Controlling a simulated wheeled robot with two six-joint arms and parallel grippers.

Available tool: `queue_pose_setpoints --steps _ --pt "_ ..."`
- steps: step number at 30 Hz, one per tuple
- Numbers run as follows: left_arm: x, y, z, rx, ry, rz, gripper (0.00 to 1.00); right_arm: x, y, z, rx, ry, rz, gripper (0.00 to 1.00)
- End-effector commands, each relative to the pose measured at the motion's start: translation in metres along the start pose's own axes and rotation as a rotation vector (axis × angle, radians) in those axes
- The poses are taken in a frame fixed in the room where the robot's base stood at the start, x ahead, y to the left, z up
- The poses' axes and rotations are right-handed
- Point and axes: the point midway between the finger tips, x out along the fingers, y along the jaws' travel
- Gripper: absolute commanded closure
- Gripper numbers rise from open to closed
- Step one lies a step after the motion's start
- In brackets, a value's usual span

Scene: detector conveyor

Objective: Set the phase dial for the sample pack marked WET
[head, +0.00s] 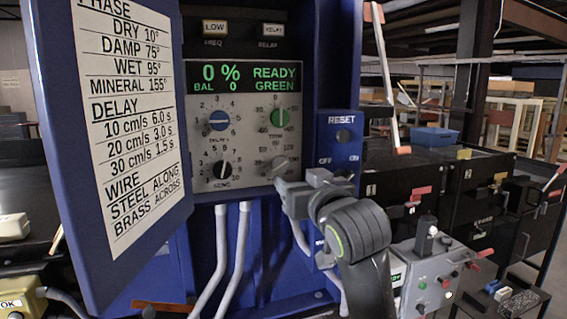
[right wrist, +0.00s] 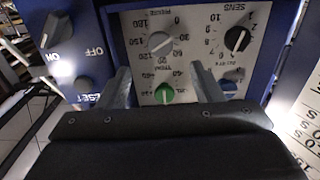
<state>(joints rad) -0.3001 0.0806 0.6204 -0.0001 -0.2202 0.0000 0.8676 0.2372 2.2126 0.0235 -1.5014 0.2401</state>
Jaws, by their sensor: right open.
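The grey phase dial (head: 280,165) is the lower right knob on the detector's control panel (head: 240,150). It also shows in the right wrist view (right wrist: 161,43), where the panel is upside down; its exact setting is too small to read. My right gripper (head: 283,186) is at the panel's lower right, close to the phase dial. In the right wrist view its fingers (right wrist: 162,84) are apart with nothing held, and the dial shows beyond their tips. The chart on the open door (head: 125,90) reads WET 95°. I see no pack marked WET. My left gripper is out of view.
A green knob (head: 279,118) sits above the phase dial. A blue delay knob (head: 218,120) and a black SENS knob (head: 222,169) are left. The display (head: 243,77) reads READY GREEN. A RESET button (head: 343,135) and ON/OFF switch are right of the panel.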

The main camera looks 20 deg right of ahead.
Motion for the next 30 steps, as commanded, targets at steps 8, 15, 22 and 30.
queue_pose_setpoints --steps 8,15,22,30 --pt "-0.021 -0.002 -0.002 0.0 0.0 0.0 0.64 0.05 0.0 -0.003 0.001 -0.004 0.001 0.41" --pt "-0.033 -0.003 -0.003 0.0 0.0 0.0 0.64 0.081 0.0 -0.002 0.001 -0.002 0.0 0.41" --pt "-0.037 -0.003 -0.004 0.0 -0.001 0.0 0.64 0.093 0.0 0.0 0.0 0.0 0.0 0.41" --pt "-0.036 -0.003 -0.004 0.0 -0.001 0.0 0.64 0.094 0.0 0.0 0.0 0.001 0.0 0.41"
